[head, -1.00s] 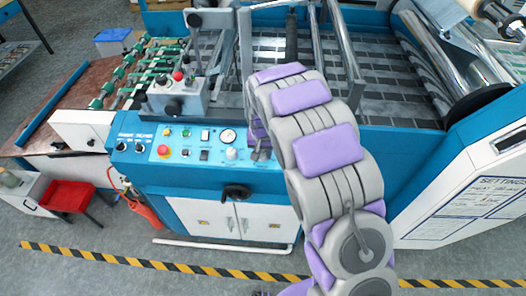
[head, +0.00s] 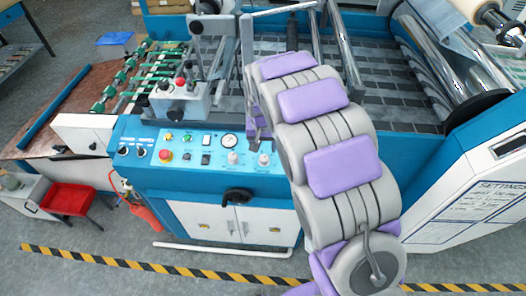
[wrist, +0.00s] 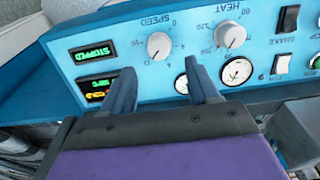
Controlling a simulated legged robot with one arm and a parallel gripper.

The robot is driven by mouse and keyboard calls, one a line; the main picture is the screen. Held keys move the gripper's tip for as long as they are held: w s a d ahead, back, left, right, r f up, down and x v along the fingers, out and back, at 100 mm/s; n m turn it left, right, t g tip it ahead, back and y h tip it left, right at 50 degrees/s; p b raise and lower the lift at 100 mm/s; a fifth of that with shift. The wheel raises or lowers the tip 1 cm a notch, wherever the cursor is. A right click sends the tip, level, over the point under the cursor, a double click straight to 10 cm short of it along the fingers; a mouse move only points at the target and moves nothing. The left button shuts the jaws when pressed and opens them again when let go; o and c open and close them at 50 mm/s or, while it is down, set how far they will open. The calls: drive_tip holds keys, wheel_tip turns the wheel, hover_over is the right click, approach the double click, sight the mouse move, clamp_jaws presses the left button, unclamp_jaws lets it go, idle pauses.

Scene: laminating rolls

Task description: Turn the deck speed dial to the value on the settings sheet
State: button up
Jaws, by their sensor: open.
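The speed dial (wrist: 160,45) is a pale round knob on the blue panel (wrist: 120,35), under upside-down lettering in the wrist view. In the head view it is the right-hand white knob (head: 264,159). Its exact pointer setting is too small to read. My gripper (wrist: 161,66) is open and empty; its two dark fingers point at the panel, with the speed dial beyond the gap and apart from them. In the head view my gripper (head: 256,132) is partly hidden by my arm. The settings sheet (head: 490,200) is on the white machine side at right; its values are unreadable.
The heat dial (wrist: 230,35) sits beside the speed dial, with a round gauge (wrist: 237,71) near it. A display (wrist: 93,52) reads STOPPED. A red stop button (head: 166,155) and rocker switches are further left. A lever box (head: 180,100) stands above the panel.

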wheel_tip(320, 180, up, 10)
drive_tip(key=s+p, duration=0.1)
drive_tip(key=shift+a+f, duration=0.15)
